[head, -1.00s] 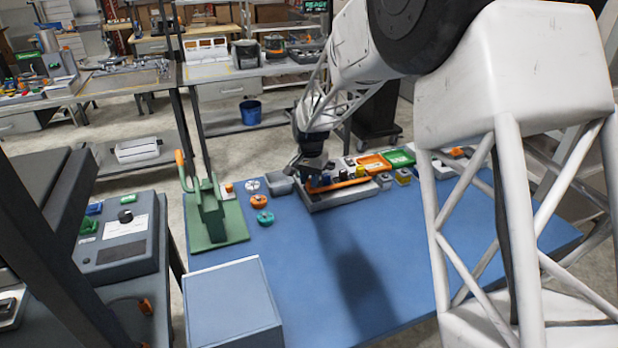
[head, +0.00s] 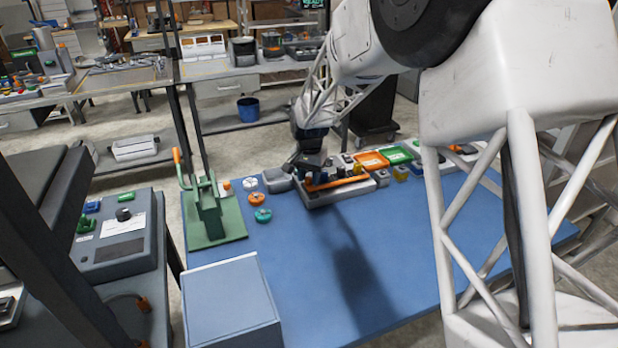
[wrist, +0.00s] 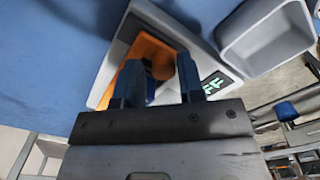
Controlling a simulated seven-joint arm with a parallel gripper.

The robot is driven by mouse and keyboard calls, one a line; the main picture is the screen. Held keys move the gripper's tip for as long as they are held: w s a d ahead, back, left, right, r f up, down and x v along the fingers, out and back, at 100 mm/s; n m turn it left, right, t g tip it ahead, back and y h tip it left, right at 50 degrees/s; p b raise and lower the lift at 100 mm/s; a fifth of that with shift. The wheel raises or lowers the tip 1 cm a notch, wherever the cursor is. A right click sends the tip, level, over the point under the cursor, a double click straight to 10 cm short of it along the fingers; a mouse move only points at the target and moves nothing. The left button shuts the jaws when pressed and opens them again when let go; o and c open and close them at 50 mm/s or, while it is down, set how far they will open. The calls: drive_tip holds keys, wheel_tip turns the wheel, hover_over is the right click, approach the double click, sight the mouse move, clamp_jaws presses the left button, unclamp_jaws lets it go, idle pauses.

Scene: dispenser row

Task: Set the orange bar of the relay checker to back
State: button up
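The relay checker (head: 345,194) is a light grey box near the back edge of the blue table. Its long orange bar (head: 340,183) lies along it in the head view. My gripper (head: 307,172) is low over the checker's left end. In the wrist view, my gripper's (wrist: 160,80) two blue fingers stand apart over the checker (wrist: 112,75). The orange bar (wrist: 142,50) shows past them, with a darker orange rounded part between them. I cannot tell whether the fingers touch it. A small green display (wrist: 212,84) is lit. The fingertips partly hide the bar.
A grey bin (head: 277,180) stands just left of the checker and also shows in the wrist view (wrist: 268,40). A green lever press (head: 208,215) and several round pieces are further left. Orange (head: 371,160) and green trays (head: 397,154) lie behind.

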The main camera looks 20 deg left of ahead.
drive_tip(key=shift+r, duration=3.65)
drive_tip(key=shift+d, duration=0.15)
drive_tip(key=shift+d+r, duration=0.2)
drive_tip(key=shift+d, duration=0.05)
drive_tip(key=s+d+r, duration=0.4)
drive_tip(key=d, duration=0.6)
drive_tip(key=s+d+r+t, duration=0.1)
drive_tip(key=s+d+r, duration=0.3)
drive_tip(key=d, duration=0.7)
drive_tip(key=s+d+r, duration=0.4)
drive_tip(key=s+d, duration=0.1)
drive_tip(key=d, duration=0.5)
drive_tip(key=s+d+f, duration=0.1)
drive_tip(key=s+d, duration=0.8)
drive_tip(key=s, duration=0.3)
drive_tip(key=s+d+f+t, duration=0.1)
drive_tip(key=s+d+f, duration=0.1)
drive_tip(key=s+d, duration=0.8)
drive_tip(key=s, duration=0.3)
drive_tip(key=shift+s+d+t, duration=0.15)
drive_tip(key=shift+s+t, duration=0.05)
drive_tip(key=shift+t, duration=0.1)
